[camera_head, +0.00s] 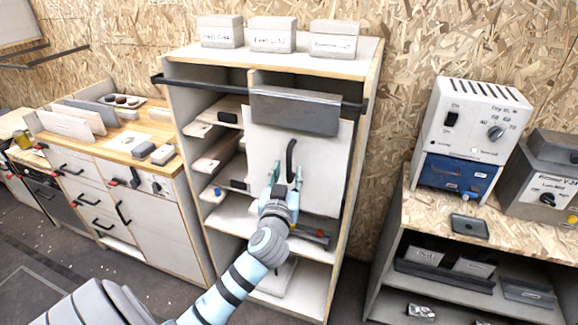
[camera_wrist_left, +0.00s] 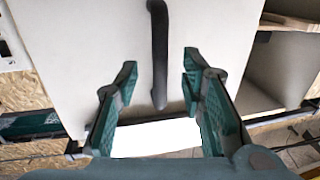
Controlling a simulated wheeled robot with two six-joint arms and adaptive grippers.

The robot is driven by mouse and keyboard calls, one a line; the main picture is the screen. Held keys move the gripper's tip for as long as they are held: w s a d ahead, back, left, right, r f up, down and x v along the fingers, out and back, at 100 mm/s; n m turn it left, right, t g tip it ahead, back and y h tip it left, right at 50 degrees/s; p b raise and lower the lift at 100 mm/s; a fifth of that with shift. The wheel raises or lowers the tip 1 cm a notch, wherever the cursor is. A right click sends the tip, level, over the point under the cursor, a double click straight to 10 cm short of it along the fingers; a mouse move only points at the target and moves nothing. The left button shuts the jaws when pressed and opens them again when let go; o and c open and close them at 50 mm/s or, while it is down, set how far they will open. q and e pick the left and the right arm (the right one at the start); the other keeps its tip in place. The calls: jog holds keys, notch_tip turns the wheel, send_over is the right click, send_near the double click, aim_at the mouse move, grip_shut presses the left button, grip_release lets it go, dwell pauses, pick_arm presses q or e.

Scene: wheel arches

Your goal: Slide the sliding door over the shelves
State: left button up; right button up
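The white sliding door (camera_head: 318,165) hangs from a black rail (camera_head: 190,83) across the front of the shelf unit (camera_head: 356,180), covering its right part. A dark vertical handle (camera_head: 291,160) is fixed on the door; it also shows in the left wrist view (camera_wrist_left: 158,60). My left gripper (camera_head: 285,174) is in front of the door at the handle's lower end. In the left wrist view its green fingers (camera_wrist_left: 159,85) are spread apart, with the handle's lower end between or just beyond them, not clamped. My right gripper is not in view.
Open shelves (camera_head: 222,150) with small items show on the left of the unit. Boxes (camera_head: 272,35) stand on top. A wooden-topped cabinet (camera_head: 130,140) stands at left. A bench with a blue-fronted device (camera_head: 458,176) stands at right.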

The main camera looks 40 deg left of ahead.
aim_at(289, 169)
pick_arm(q)
jog(key=shift+x, duration=1.7)
grip_shut()
